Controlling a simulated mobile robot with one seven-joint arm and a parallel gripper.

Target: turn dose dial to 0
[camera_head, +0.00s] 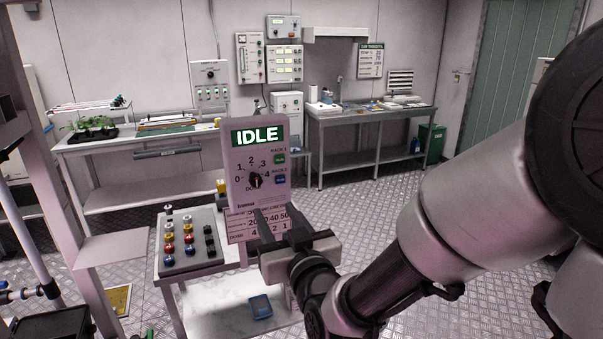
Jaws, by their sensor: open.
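The dose dial (255,181) is a small black knob on the front of a pale upright control panel (238,206). The numbers 0 to 4 run around it, with 0 at its left and 4 at its right. The knob is too small to tell which number it points to. A green screen (258,136) at the panel's top reads IDLE. My gripper (277,216) is open and empty, just below the dial, with its fingers pointing up toward the panel. It covers part of a printed number chart (240,226) below the dial. I see no contact with the knob.
Two small buttons (280,158), green and blue, sit right of the dial. A blue item (260,307) lies on a low white shelf. Workbenches line the back wall; the floor to the right is clear.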

